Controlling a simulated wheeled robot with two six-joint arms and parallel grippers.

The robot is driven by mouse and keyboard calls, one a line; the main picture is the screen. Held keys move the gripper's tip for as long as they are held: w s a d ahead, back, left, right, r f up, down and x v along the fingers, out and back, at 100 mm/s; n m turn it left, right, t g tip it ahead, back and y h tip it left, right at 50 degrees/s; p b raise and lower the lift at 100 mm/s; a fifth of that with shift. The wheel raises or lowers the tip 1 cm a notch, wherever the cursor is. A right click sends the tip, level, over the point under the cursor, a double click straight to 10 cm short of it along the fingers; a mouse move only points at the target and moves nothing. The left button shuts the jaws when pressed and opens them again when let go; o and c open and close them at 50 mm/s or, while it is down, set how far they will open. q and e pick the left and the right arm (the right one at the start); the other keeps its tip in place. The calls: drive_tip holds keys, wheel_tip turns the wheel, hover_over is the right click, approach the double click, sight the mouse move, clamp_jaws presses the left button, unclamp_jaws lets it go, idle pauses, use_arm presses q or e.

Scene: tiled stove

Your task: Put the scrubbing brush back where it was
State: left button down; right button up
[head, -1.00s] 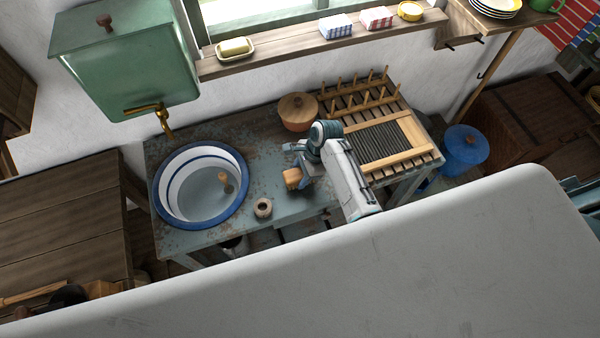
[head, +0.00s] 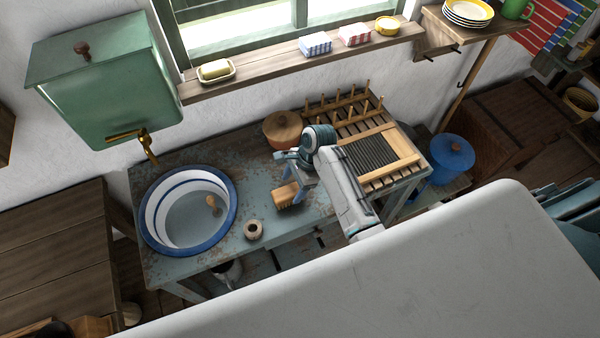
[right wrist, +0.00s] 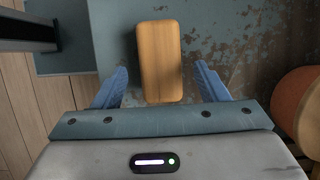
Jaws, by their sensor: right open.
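The scrubbing brush (head: 287,193), a wooden block with pale bristles, rests on the worn blue-grey washstand (head: 262,212), between the enamel basin and the slatted drying rack. Its plain wooden back shows in the right wrist view (right wrist: 160,60). My right gripper (head: 290,175) is open close to the brush. In the right wrist view its blue fingers stand on either side of the brush's near end, with gaps on both sides. My left gripper is not in view.
The white basin (head: 233,211) with a blue rim holds a wooden-handled thing. A round lidded terracotta pot (head: 282,130) is behind my right gripper. The drying rack (head: 415,170) stands to the right. Bare tabletop lies between basin and brush.

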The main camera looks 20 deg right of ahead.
drive_tip(key=b+v, duration=0.1)
drive_tip(key=v, duration=0.7)
drive_tip(key=shift+b, duration=0.4)
drive_tip(key=s+d+r+n+t+h, duration=0.1)
drive_tip(key=s+d+n+t+h, duration=0.2)
drive_tip(key=s+n, duration=0.75)
drive_tip(key=s+d+r+n+t+h, duration=0.15)
drive_tip(key=s+d+n, duration=0.5)
drive_tip(key=s, duration=0.65)
wheel_tip(320, 180, down, 36)
drive_tip(key=d+n+g+b, duration=0.1)
drive_tip(key=g+b, duration=0.1)
drive_tip(key=b, duration=0.4)
drive_tip(key=s+f+b, duration=0.2)
drive_tip(key=s+f, duration=0.7)
drive_tip(key=f, duration=0.3)
drive_tip(key=s+d+f+g+b, duration=0.1)
drive_tip(key=s+f+b, duration=0.2)
drive_tip(key=s+f, duration=0.6)
wheel_tip(320, 180, down, 4)
drive_tip(key=shift+d+r+h, duration=0.15)
drive_tip(key=shift+d+h, duration=0.1)
drive_tip(key=shift+h, duration=0.1)
